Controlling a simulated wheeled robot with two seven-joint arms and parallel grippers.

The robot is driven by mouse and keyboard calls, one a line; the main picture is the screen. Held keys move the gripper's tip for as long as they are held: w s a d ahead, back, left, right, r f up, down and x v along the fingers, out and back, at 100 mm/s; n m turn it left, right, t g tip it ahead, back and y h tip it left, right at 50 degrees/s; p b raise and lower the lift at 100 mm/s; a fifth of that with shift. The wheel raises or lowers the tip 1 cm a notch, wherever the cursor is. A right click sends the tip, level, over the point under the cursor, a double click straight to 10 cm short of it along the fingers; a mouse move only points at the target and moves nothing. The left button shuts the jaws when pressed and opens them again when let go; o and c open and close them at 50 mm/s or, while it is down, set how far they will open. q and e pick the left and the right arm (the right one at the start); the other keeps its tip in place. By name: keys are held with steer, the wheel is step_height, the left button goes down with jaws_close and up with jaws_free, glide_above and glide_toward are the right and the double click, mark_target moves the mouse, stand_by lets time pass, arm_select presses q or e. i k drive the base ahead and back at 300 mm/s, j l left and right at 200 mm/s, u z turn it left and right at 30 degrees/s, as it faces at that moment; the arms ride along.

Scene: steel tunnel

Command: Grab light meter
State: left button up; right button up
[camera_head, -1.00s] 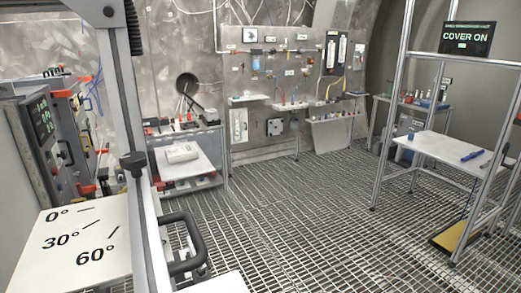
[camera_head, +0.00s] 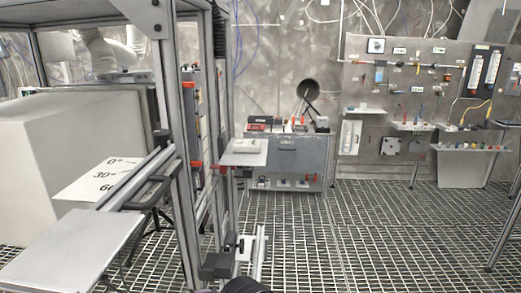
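No object in the head view is clearly a light meter. A small white box-shaped device (camera_head: 250,146) lies on a white board on the grey bench at the back middle, but it is too small to identify. Neither of my grippers can be made out in the head view. A dark rounded part cut off at the bottom edge cannot be identified.
A metal frame post (camera_head: 178,140) stands close at the left, beside an angle-marked board (camera_head: 95,180) and a grey plate (camera_head: 75,250). The grey bench (camera_head: 305,165) and a tool panel (camera_head: 425,85) stand at the back. The grating floor (camera_head: 390,240) is open at the right.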

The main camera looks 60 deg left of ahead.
mark_target(239, 145)
steer(key=i+l+u, duration=0.15)
steer(key=i, duration=0.25)
steer(key=i+l+u, duration=0.15)
steer(key=i, duration=0.25)
steer(key=i+l+u, duration=0.15)
steer(key=i, duration=0.25)
steer(key=i+u, duration=0.25)
steer(key=u, duration=0.15)
steer(key=i+u, duration=0.25)
steer(key=u, duration=0.15)
steer(key=i+u, duration=0.25)
steer(key=u, duration=0.15)
steer(key=i+l+u, duration=0.2)
steer(key=u, duration=0.2)
